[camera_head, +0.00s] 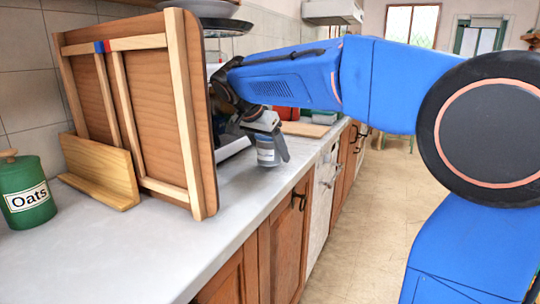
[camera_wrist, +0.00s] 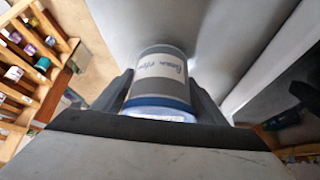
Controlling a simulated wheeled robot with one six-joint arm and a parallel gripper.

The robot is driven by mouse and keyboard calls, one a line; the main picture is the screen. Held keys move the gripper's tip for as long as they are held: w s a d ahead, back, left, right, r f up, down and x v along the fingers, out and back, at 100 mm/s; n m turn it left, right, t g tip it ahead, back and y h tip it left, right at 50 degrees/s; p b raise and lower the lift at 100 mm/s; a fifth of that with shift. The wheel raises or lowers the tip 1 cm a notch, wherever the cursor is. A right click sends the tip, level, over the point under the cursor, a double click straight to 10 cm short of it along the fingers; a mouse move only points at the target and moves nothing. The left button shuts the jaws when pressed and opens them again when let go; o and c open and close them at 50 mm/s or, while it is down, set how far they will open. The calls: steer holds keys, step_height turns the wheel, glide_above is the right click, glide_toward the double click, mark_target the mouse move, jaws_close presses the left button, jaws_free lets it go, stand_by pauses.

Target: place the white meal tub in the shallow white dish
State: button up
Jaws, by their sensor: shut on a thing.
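My gripper (camera_head: 270,150) is shut on a tub (camera_head: 267,151) with a pale label and a blue band, which I take to be the white meal tub. In the wrist view the tub (camera_wrist: 161,80) sits between both fingers, its handwritten label facing the camera and its blue end nearest. In the head view it is over the worktop near the front edge; I cannot tell whether it touches the surface. A pale white thing (camera_head: 233,148) shows just behind my gripper, mostly hidden; I cannot tell whether it is the shallow white dish.
A large wooden board with a frame (camera_head: 183,110) stands on the grey worktop (camera_head: 110,255) at left and hides what is behind it. A green Oats canister (camera_head: 27,193) is at far left. A red item (camera_head: 291,113) and a board (camera_head: 305,129) lie beyond my gripper. Worktop in front is clear.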

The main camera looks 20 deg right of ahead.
steer(key=shift+w+a+f, duration=0.15)
steer(key=shift+f, duration=0.55)
steer(key=shift+f, duration=0.15)
steer(key=o, duration=1.5)
steer(key=shift+o, duration=0.2)
